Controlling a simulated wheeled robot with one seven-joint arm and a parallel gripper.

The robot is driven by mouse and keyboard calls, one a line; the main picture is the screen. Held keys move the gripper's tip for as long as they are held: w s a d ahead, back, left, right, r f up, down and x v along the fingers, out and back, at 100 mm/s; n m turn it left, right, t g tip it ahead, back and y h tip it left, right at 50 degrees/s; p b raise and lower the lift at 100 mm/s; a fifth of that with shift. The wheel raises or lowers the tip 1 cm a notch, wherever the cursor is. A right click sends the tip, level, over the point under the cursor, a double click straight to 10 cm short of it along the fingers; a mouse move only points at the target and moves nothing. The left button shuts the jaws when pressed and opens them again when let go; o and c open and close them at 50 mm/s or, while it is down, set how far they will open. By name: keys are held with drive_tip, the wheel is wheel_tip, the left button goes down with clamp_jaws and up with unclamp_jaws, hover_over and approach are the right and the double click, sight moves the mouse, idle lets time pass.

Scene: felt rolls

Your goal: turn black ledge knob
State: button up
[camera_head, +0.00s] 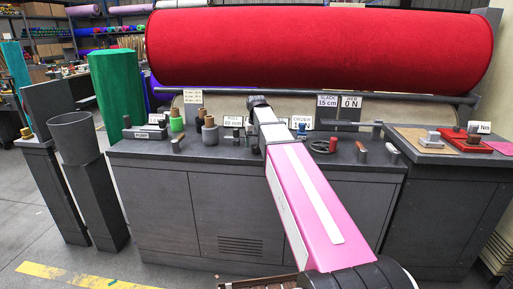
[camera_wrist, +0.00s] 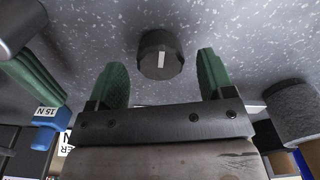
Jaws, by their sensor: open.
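The black ledge knob (camera_wrist: 160,55) shows in the wrist view, at the upper middle, on a speckled grey surface. It is a short dark cylinder with a white mark on its face. My gripper (camera_wrist: 162,62) is open, with one green finger on either side of the knob and a visible gap to it on both sides. I cannot tell how far the fingertips are from the surface. In the head view my arm reaches over the counter, and I cannot make out the knob or the fingers there.
The grey counter (camera_head: 190,165) holds several items, including a black handwheel (camera_head: 321,147), a red-topped part (camera_head: 333,144) and grey-brown cones (camera_head: 210,131). A large red felt roll (camera_head: 320,50) lies behind it. In the wrist view a blue weight (camera_wrist: 45,128) and a grey cylinder (camera_wrist: 295,108) flank my gripper.

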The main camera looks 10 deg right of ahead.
sight(257, 146)
wheel_tip(257, 146, up, 8)
drive_tip(key=shift+r, duration=0.25)
drive_tip(key=shift+s, duration=0.1)
idle(0.4)
